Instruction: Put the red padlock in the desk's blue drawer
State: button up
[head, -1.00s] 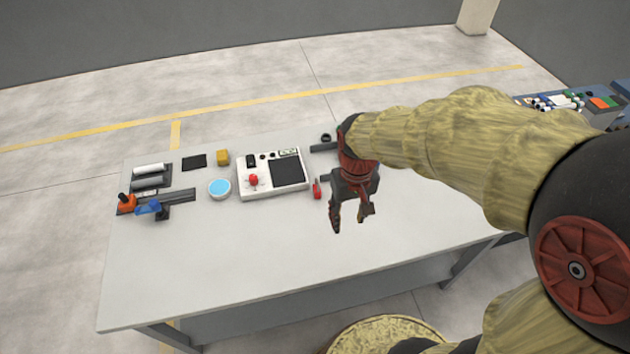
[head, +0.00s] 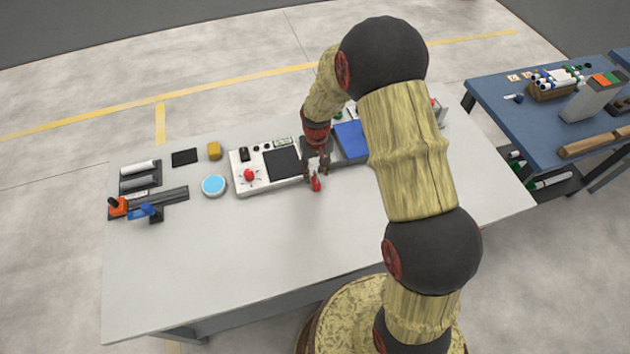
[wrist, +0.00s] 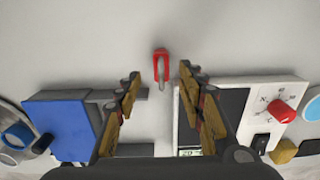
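The red padlock (head: 316,185) lies on the white desk top, just right of the white control panel. In the wrist view the padlock (wrist: 161,56) shows a red body with a pale end, centred just beyond the fingertips. My gripper (head: 317,171) is open above and beside it, its fingers (wrist: 160,77) spread either side of the padlock's line and holding nothing. A blue block-like part (head: 351,140), which may be the blue drawer, is at the desk's back right; it also shows in the wrist view (wrist: 62,124). I cannot tell whether it is open.
The control panel (head: 242,180) with a red knob stands close left of the gripper. A light-blue round dish (head: 213,186), a yellow block (head: 214,150) and a tool rack are farther left. The front of the desk (head: 240,250) is clear. A blue table (head: 510,120) stands right.

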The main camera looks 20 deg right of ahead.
notch_tip(320, 180, down, 6)
jog(key=shift+a+b, duration=0.1)
jog(key=shift+b, duration=0.35)
jog(key=shift+c, duration=1.1)
jog(key=c, duration=0.7)
grip_shut()
